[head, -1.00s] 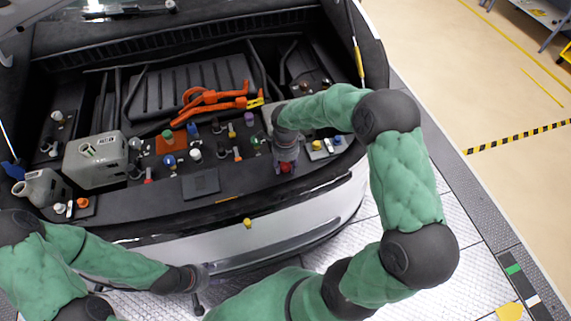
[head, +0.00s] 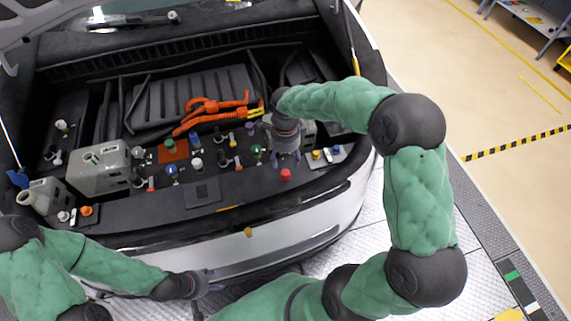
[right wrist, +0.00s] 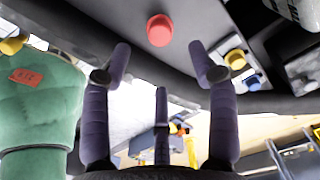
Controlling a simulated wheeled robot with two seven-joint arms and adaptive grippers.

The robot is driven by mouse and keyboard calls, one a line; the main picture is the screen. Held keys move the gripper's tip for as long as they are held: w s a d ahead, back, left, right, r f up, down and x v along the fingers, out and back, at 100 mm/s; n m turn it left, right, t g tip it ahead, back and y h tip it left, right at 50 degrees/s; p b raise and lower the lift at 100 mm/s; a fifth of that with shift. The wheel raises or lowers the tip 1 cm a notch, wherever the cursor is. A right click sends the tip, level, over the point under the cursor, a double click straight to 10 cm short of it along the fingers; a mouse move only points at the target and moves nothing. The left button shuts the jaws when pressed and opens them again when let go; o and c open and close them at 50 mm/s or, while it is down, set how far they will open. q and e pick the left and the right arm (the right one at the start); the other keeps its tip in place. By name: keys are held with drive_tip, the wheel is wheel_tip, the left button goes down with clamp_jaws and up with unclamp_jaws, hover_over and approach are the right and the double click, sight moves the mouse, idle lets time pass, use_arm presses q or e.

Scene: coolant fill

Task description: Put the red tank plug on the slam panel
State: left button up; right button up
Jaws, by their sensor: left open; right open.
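The red tank plug (head: 286,174) stands on the black slam panel (head: 160,215) at the front of the engine bay, right of the middle. In the right wrist view the red plug (right wrist: 160,30) sits on a dark surface, beyond the fingertips and between their lines, with nothing touching it. My right gripper (head: 286,160) is open and empty, just behind and above the plug in the head view; its spread fingers (right wrist: 162,62) also show in the right wrist view. My left gripper (head: 207,283) is open and empty in front of the bumper.
Several coloured caps and fittings crowd the bay behind the panel. Orange cables (head: 215,105) lie further back. A grey tank (head: 98,165) and a grey jug (head: 45,195) stand at the left. A yellow cap (head: 248,231) is at the front edge. A flat dark square (head: 202,194) lies on the panel.

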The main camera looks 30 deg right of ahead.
drive_tip(key=shift+r, duration=1.3)
